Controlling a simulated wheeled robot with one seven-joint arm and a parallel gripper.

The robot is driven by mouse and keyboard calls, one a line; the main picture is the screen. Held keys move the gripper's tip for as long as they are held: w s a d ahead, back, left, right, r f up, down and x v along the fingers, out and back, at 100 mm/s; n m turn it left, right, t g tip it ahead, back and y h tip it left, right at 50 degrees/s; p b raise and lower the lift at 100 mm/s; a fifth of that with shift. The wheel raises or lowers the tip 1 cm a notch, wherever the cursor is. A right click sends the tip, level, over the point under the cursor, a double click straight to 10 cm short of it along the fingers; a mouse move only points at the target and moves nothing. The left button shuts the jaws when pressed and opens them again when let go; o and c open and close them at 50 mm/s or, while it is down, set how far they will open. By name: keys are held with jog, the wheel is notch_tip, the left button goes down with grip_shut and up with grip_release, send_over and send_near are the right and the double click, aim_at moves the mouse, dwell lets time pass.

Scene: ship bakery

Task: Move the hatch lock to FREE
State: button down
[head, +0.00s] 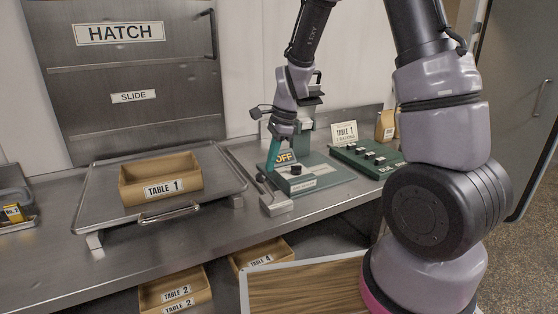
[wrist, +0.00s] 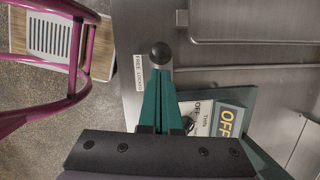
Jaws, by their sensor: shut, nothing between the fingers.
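The hatch lock shows in the wrist view as a round black knob (wrist: 161,54) beside a white FREE/LOCKED label (wrist: 139,72). The knob appears level with the FREE end, but its height makes the exact setting hard to tell. A thin metal rod (wrist: 240,67) runs from near it towards the back. In the head view a light grey block (head: 277,205) sits at the rod's front end; the knob is not clear there. My gripper (wrist: 160,75) is shut and empty, its teal tips right by the knob; contact cannot be told. It points down in the head view (head: 272,165).
The closed hatch (head: 130,85) is on the wall at left. A steel tray (head: 105,190) holds a TABLE 1 box (head: 160,190). Close right of my gripper stands a green unit (head: 325,178) with an OFF sign (head: 285,157). A green switch panel (head: 385,172) lies further right.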

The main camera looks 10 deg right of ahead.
jog(key=shift+s+a+f, duration=0.1)
jog(key=shift+s+a, duration=0.1)
jog(key=shift+a, duration=0.35)
jog(key=shift+s+a+f, duration=0.1)
jog(key=shift+s+a, duration=0.05)
jog(key=shift+a, duration=0.4)
jog(key=a+v, duration=0.1)
jog(key=v, duration=1.2)
jog(key=shift+s+a+r, duration=0.2)
jog(key=shift+s+r, duration=0.05)
jog(key=shift+s, duration=0.05)
